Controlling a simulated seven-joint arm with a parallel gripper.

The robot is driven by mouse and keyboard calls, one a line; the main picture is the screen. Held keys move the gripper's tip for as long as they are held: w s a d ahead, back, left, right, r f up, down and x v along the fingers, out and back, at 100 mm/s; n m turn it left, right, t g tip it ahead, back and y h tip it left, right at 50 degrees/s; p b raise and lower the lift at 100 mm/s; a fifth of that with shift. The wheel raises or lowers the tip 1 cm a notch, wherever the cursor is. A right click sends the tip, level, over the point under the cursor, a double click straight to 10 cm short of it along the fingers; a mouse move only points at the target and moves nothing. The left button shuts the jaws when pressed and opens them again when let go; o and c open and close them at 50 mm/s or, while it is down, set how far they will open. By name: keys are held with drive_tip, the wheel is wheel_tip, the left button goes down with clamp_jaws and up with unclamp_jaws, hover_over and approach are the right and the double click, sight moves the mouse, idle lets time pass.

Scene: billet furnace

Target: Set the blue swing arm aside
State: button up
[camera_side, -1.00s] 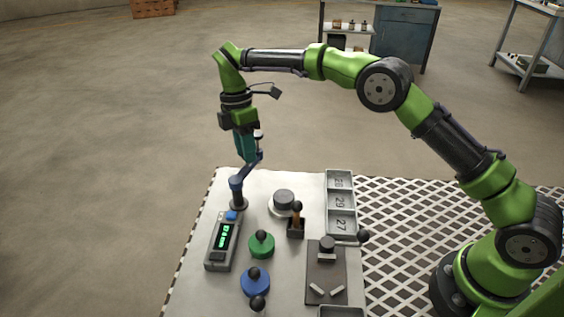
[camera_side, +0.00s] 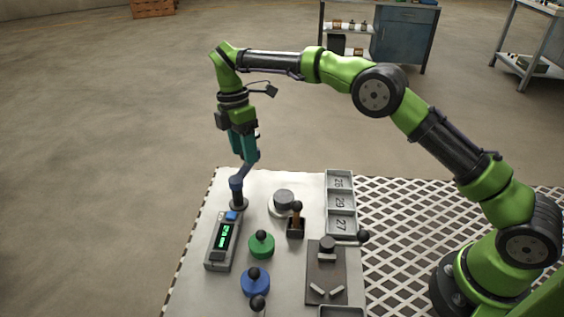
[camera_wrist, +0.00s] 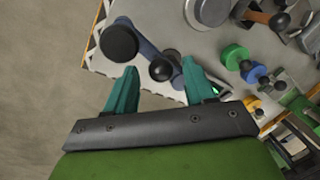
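The blue swing arm (camera_side: 237,184) stands on a dark round base at the table's back left in the side view. Its upper part runs up to my gripper (camera_side: 247,161), which hides its far end there. In the wrist view the blue bar (camera_wrist: 145,48) lies beyond the teal fingers, with a large black round part at its left and a black ball (camera_wrist: 162,69) at its right. The fingers of my gripper (camera_wrist: 160,66) are spread, and the ball appears between their tips with gaps on both sides. I cannot tell how deep it sits between them.
A grey readout box (camera_side: 222,242) stands just in front of the arm's base. A white dial (camera_side: 284,201), a green knob (camera_side: 261,245), a blue knob (camera_side: 255,282) and numbered trays (camera_side: 341,200) fill the table. Open floor lies left of the table.

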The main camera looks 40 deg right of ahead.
drive_tip(key=shift+r, duration=1.6)
drive_tip(key=shift+s+d+r, duration=0.1)
drive_tip(key=shift+s+r, duration=0.05)
drive_tip(key=shift+r, duration=0.1)
drive_tip(key=s+d, duration=0.2)
drive_tip(key=s, duration=0.5)
drive_tip(key=s+d+r, duration=0.1)
drive_tip(key=s+d, duration=0.1)
drive_tip(key=s, duration=0.6)
drive_tip(key=shift+d+r, duration=0.15)
drive_tip(key=shift+d, duration=0.15)
